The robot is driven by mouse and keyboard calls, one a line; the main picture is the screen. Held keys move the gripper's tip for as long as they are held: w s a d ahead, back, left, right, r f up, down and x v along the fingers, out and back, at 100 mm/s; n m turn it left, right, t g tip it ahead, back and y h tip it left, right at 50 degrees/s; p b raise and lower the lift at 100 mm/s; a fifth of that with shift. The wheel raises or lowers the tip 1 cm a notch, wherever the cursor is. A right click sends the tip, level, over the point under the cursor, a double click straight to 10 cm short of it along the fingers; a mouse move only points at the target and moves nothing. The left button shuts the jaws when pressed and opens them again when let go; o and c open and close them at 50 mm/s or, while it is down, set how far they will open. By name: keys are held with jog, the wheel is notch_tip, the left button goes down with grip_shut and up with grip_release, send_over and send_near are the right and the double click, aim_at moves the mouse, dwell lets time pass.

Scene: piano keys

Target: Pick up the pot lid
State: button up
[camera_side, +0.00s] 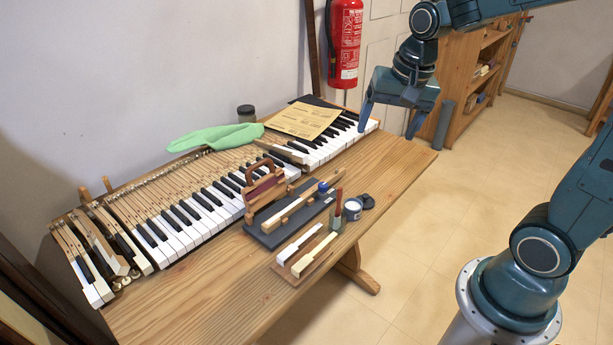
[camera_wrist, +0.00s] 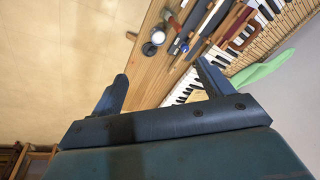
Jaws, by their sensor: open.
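The pot lid (camera_side: 367,201) looks like a small dark disc. It lies on the wooden table just right of a small pot (camera_side: 352,208) with a pale top, near the front edge. In the wrist view, a small round shape that looks like the lid (camera_wrist: 149,49) lies close to the pot (camera_wrist: 158,36). My gripper (camera_side: 388,130) is open and empty, well above the table's right end and up and right of the lid. Its two fingers (camera_wrist: 161,72) are spread wide in the wrist view, with the lid ahead of them and apart from them.
The keyboard (camera_side: 190,215), a green cloth (camera_side: 215,137) and a dark jar (camera_side: 246,114) are behind. The table's right end (camera_side: 405,160) is clear.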

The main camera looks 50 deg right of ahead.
jog(key=w+d+f+m+g, duration=0.1)
jog(key=w+d+f+m, duration=0.3)
jog(key=f, duration=0.3)
jog(key=w+d+f+m+g, duration=0.1)
jog(key=w+d+f+m, duration=0.3)
jog(key=d+f+m, duration=0.2)
notch_tip(320, 180, down, 3)
jog(key=shift+w+d+r+g+y, duration=0.2)
jog(key=shift+w+d+g+y, duration=0.1)
jog(key=shift+d+g, duration=0.15)
jog(key=shift+f, duration=0.1)
send_over(366, 195)
jog(key=shift+w+f, duration=0.1)
jog(key=shift+f, duration=4.1)
jog(key=shift+f, duration=0.1)
jog(key=shift+f, duration=2.45)
